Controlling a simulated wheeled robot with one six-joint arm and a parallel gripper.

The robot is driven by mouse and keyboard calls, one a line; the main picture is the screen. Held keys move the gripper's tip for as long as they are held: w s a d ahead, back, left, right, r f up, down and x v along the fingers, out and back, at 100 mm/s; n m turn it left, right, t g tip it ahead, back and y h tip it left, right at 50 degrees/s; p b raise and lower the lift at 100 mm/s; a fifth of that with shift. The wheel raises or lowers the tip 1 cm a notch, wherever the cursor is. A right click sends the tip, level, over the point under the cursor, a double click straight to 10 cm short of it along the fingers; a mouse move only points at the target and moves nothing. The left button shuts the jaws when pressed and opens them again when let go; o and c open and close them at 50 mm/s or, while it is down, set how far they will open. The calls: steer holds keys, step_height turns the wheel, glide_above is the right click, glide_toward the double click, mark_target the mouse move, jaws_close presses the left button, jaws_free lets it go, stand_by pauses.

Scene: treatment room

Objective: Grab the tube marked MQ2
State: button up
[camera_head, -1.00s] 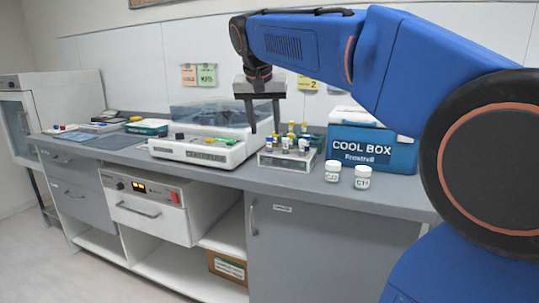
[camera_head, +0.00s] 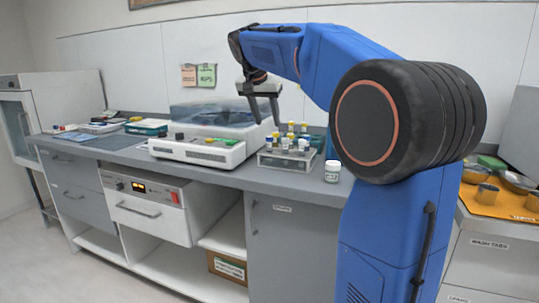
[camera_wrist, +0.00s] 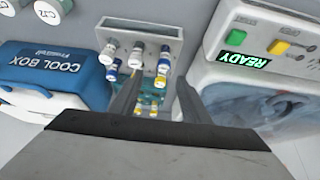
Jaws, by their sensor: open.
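The rack also shows at the top of the wrist view (camera_wrist: 178,32), with the tubes (camera_wrist: 136,60) ahead of and between my fingers. I cannot read MQ2 on any tube. My gripper (camera_head: 267,122) is open and empty, tilted, above and slightly left of the rack in the head view. In the wrist view its fingers (camera_wrist: 155,88) are spread apart, and part of the rack is hidden behind them.
A white centrifuge (camera_head: 200,150) stands left of the rack; its READY panel (camera_wrist: 262,40) is close on the right in the wrist view. A blue cool box (camera_wrist: 50,70) is on the other side. A white jar (camera_head: 332,171) stands right of the rack.

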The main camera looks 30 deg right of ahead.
mark_target(269, 137)
steer(key=x, duration=0.4)
steer(key=shift+w+a+x, duration=0.1)
steer(key=shift+a+x, duration=0.05)
steer(key=shift+x, duration=0.75)
steer(key=shift+w+a+x, duration=0.1)
steer(key=shift+x, duration=0.8)
steer(key=shift+w+a+x, duration=0.1)
steer(key=shift+a+x, duration=0.05)
steer(key=shift+x, duration=0.75)
jaws_close()
